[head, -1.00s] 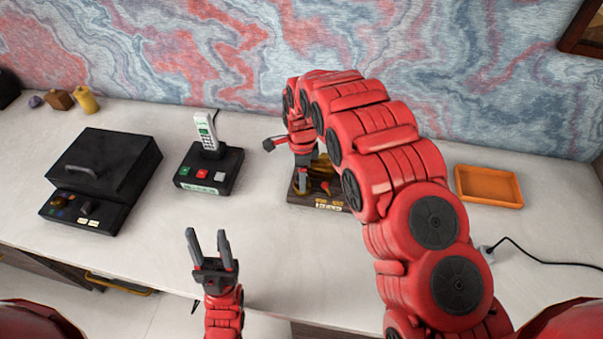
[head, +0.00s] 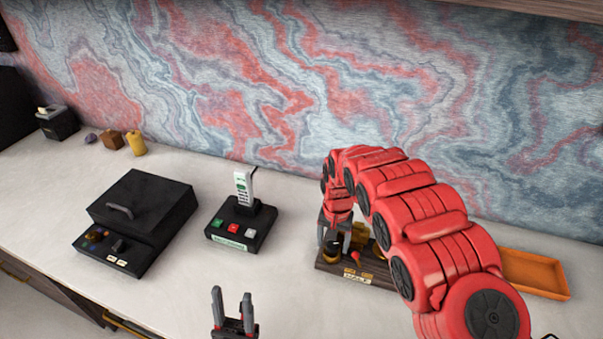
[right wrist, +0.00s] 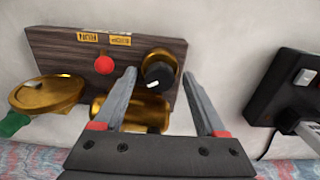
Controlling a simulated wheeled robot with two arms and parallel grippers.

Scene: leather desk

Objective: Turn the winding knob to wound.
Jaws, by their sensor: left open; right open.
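The winding knob (right wrist: 158,72) is black with a white mark, on a round brass plate at one end of a wooden-based device (right wrist: 60,50). In the head view the device's base (head: 330,266) stands on the desk, partly hidden by my right arm; a label there reads HALF. My right gripper (right wrist: 158,73) is open, pointing down, with the knob between its fingertips in the right wrist view. I cannot tell whether the fingers touch it. My left gripper (head: 232,294) is open and empty near the front of the desk.
The device also carries a red ball-tipped lever (right wrist: 104,65), a brass cylinder (right wrist: 130,112) and a brass disc (right wrist: 46,93) with a green handle. An orange tray (head: 535,273) lies right.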

